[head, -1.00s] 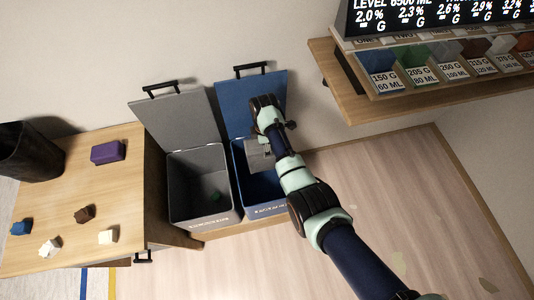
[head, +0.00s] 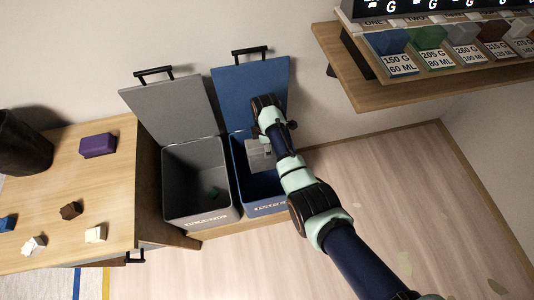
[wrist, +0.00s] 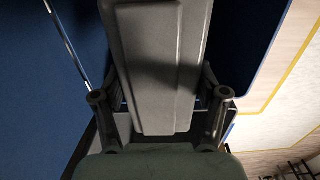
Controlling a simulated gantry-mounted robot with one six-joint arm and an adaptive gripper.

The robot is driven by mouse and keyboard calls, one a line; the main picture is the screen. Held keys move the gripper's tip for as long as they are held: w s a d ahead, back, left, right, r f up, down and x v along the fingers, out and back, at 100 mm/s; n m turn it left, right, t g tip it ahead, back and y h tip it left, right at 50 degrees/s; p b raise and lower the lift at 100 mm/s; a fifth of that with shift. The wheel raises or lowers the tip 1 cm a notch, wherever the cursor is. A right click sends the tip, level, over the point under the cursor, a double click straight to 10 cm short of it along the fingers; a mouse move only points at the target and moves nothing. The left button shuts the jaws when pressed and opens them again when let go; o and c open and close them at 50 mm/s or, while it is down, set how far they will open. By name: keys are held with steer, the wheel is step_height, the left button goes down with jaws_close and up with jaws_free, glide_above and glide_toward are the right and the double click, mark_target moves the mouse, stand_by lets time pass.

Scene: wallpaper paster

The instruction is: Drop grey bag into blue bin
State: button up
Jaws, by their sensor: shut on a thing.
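The grey bag (head: 258,154) is in my gripper (head: 262,148), over the open top of the blue bin (head: 264,208). In the wrist view the grey bag (wrist: 155,65) sits between the two fingers of my gripper (wrist: 160,100), which is shut on it. The blue bin's walls show around the bag in the wrist view (wrist: 40,100). The bin's blue lid (head: 235,90) stands open against the wall behind. My arm hides part of the bin's right side, and I cannot tell how deep the bag is.
A wooden table (head: 110,220) at left bears a purple block (head: 98,145) and several small pieces. A shelf (head: 400,95) with several coloured bags juts out upper right.

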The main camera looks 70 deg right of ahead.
steer(key=o, duration=1.9)
steer(key=shift+c, duration=0.2)
step_height(320, 180, up, 12)
steer(key=shift+w, duration=0.1)
